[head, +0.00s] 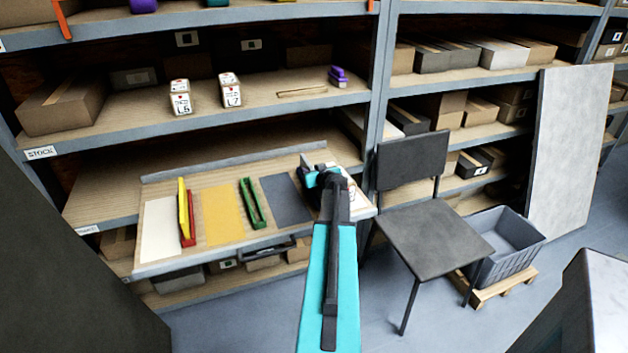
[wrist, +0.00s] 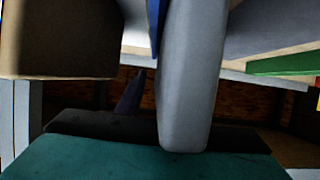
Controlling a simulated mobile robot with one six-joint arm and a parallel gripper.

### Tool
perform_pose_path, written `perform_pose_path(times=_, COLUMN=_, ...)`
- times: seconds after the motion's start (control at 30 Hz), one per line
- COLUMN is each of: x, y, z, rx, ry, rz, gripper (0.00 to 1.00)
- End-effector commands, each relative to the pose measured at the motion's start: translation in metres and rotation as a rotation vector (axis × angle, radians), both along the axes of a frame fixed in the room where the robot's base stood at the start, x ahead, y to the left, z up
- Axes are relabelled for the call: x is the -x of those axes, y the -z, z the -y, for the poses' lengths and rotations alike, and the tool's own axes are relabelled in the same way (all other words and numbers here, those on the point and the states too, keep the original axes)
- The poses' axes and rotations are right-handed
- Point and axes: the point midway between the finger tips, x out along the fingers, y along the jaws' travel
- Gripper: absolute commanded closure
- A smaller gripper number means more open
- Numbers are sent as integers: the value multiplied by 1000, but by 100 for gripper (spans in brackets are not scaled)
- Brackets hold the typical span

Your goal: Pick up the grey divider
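My gripper (head: 322,174), teal and black, is at the right end of a shallow tray (head: 163,180) on the shelf, beside a dark grey mat (head: 288,200). A light grey piece shows just behind the gripper; I cannot tell whether it is the grey divider. In the wrist view a smooth grey upright bar (wrist: 188,80) fills the middle, close to the camera; whether it is the divider or a finger is unclear. A green divider (head: 252,204), a red one (head: 187,222) and a yellow one (head: 183,205) stand on the tray.
Two small labelled boxes, L6 (head: 180,98) and L7 (head: 230,91), and a purple item (head: 338,76) are on the shelf above. A dark chair (head: 430,235) and a grey crate (head: 515,262) stand right of my arm. A brown box (wrist: 60,40) is close in the wrist view.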

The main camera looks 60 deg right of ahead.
Motion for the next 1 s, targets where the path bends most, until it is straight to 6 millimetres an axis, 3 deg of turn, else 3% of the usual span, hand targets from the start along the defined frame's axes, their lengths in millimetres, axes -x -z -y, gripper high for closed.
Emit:
perform_pose_path(times=0.03, x=0, y=0, z=0, rx=0, ry=0, rz=0, gripper=66)
perform_pose_path(times=0.23, x=0, y=0, z=0, rx=0, ry=0, rz=0, gripper=99)
perform_pose_path(times=0.7, x=-1, y=-4, z=0, rx=1, ry=-1, rz=0, gripper=100)
perform_pose_path(times=1.0, x=-1, y=-28, z=-1, rx=3, ry=-1, rz=1, gripper=100)
